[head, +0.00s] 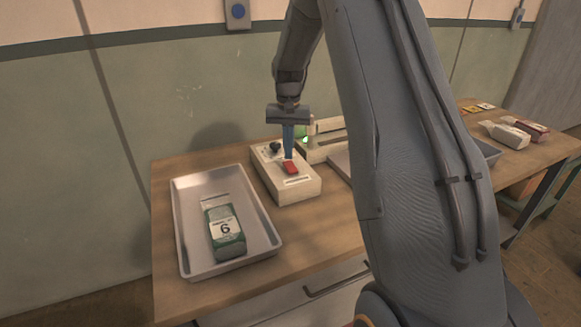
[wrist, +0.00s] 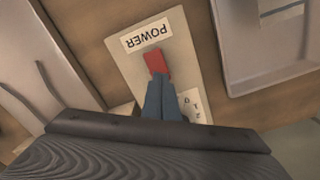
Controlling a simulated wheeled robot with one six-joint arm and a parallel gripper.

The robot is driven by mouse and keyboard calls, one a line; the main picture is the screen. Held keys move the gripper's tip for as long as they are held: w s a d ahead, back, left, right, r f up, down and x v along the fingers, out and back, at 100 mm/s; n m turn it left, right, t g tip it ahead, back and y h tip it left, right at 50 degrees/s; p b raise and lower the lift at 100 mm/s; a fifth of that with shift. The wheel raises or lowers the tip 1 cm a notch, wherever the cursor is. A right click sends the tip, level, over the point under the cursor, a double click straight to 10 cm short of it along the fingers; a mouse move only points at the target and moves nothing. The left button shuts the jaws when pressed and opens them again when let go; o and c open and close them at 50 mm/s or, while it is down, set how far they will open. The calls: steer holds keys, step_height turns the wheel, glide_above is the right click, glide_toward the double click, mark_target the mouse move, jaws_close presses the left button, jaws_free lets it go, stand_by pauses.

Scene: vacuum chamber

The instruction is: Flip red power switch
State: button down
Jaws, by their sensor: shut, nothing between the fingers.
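The red power switch (head: 290,167) sits on top of a cream control box (head: 299,190) on the wooden table. In the wrist view the red switch (wrist: 156,63) lies beside a label reading POWER (wrist: 146,34). My gripper (head: 288,157) points down over the box with its blue fingers shut and empty. In the wrist view the fingertips (wrist: 158,78) are right at the near edge of the red switch and overlap it slightly. I cannot tell whether they touch it. A dark knob (head: 274,146) is on the box behind the switch.
A metal tray (head: 186,232) holding a green container marked 6 (head: 225,231) stands left of the box. A cream device with a green light (head: 325,148) is behind it. White and red bottles (head: 528,128) lie at the far right. My arm hides the table's middle.

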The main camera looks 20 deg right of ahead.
mark_target(288, 164)
steer(key=shift+f+b, duration=0.45)
steer(key=shift+f, duration=0.8)
stand_by(1.2)
step_height(288, 164, up, 7)
steer(key=p, duration=0.4)
stand_by(0.5)
stand_by(0.3)
steer(key=s+a+f+n+b, duration=0.1)
steer(key=s+a, duration=0.3)
steer(key=s, duration=0.6)
steer(key=s+a+f+n+t+b, duration=0.1)
steer(key=s+a+n, duration=0.2)
steer(key=s, duration=0.6)
steer(key=s+a+f+n+b, duration=0.1)
steer(key=s+a+n+b, duration=0.1)
steer(key=s+a, duration=0.4)
steer(key=s, duration=0.4)
steer(key=shift+s+a+f, duration=0.3)
steer(key=shift+s+f, duration=0.05)
